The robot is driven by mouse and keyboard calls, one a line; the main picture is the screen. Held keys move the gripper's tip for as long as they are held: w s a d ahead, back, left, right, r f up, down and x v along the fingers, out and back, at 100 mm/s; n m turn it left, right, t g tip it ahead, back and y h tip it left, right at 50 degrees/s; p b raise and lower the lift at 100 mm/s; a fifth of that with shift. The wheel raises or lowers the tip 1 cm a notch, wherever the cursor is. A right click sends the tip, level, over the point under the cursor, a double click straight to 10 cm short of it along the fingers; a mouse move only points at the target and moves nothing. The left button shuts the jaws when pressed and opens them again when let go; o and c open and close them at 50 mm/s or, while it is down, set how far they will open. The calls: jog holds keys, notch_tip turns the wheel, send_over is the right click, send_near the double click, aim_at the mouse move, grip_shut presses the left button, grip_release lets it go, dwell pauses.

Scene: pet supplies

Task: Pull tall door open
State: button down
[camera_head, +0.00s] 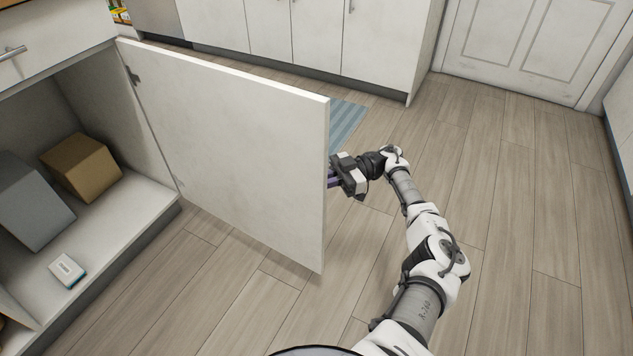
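A white cabinet door (235,140) stands wide open in the middle of the view, swung out from its hinge (134,75) on the left. My gripper (335,178) is at the door's free edge, on its far side. The fingertips are partly hidden behind the door, so I cannot tell whether they are open, shut or holding a handle. No handle shows on the face toward me. My arm reaches up from the lower right to the door's edge.
The open cabinet (120,225) holds a grey box (32,203), a brown box (82,167) and a small white box (67,270). A blue striped mat (346,122) lies behind the door. White cabinets (320,35) line the back. The wood floor (510,200) at right is clear.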

jog(key=shift+d, duration=0.3)
jog(key=c, duration=1.6)
grip_release()
jog(key=shift+d, duration=0.1)
jog(key=shift+a, duration=0.2)
jog(key=shift+d, duration=0.1)
